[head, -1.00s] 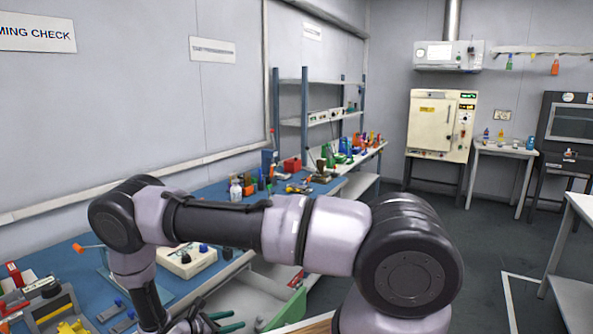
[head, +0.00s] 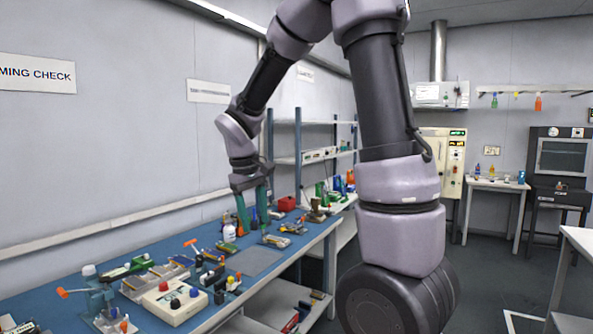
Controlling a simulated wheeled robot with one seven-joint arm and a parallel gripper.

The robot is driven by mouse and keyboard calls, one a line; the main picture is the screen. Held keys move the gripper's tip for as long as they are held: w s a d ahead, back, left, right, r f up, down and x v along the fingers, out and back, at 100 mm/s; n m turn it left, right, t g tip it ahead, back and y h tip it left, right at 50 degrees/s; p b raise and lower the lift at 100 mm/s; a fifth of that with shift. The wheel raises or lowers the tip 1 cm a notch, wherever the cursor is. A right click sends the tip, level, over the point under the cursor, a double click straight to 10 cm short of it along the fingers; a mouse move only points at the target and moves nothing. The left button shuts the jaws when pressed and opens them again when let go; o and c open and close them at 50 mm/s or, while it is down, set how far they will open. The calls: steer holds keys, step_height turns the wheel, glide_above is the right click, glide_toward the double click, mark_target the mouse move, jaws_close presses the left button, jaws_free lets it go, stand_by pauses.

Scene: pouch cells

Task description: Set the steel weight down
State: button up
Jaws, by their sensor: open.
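My gripper (head: 253,222) hangs from my raised arm, pointing down over the far half of the blue bench (head: 283,265). Its two green fingers are apart, and I see nothing held between them. I cannot make out the steel weight for certain among the small items on the bench. A small flat item with metal and yellow parts (head: 275,240) lies just right of and below the fingers. A bare grey mat (head: 256,261) lies nearer on the bench. A white bottle (head: 229,231) stands just left of the fingers.
A cream box with knobs (head: 171,303) and several tools crowd the near bench. A red box (head: 287,203) and blue-posted shelves (head: 301,160) stand beyond the gripper. A white oven (head: 446,165) and a side table (head: 497,185) are at the back right.

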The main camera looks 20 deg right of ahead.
steer(key=s+d+r+m+t+y, duration=0.2)
steer(key=s+r+m+t, duration=0.1)
steer(key=s+r, duration=0.4)
steer(key=s+d+r+m+t+y, duration=0.1)
steer(key=s+d+r+m+t, duration=0.1)
steer(key=s+r+m, duration=0.3)
steer(key=s+r+t, duration=0.1)
steer(key=s, duration=0.2)
steer(key=shift+s+d+r+y, duration=0.15)
steer(key=shift+d+r+y, duration=0.25)
